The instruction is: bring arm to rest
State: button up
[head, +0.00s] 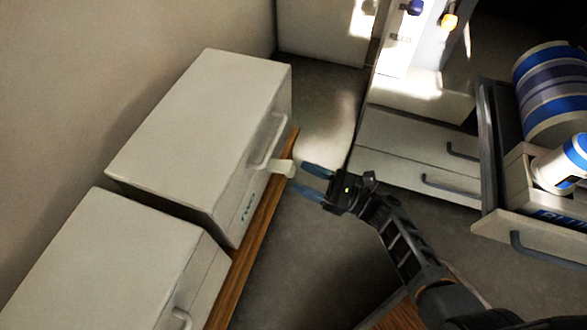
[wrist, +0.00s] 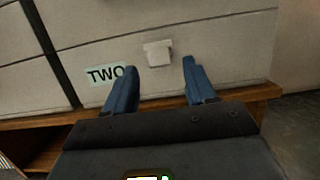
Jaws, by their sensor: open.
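My gripper (head: 298,177) is at the end of my arm, reaching in from the lower right in the head view. Its two blue fingers are spread apart with nothing between them. The fingers point at the front of a white box (head: 200,130) on a wooden ledge. A small pale tab (head: 281,168) sticks out from that front, close to the fingertips. In the wrist view my gripper (wrist: 159,66) is open, with the tab (wrist: 158,53) just beyond and between the fingertips. Contact cannot be told.
A label reading TWO (wrist: 105,75) is beside the left finger. A second white box (head: 110,260) stands at lower left. At right, an open drawer (head: 530,228) holds a blue-striped cylinder (head: 553,95) and a white bottle (head: 560,165). Grey floor (head: 310,255) lies clear between.

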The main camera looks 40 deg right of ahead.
jog(key=shift+s+d+f, duration=0.2)
jog(key=shift+s+d, duration=0.2)
jog(key=shift+s, duration=0.15)
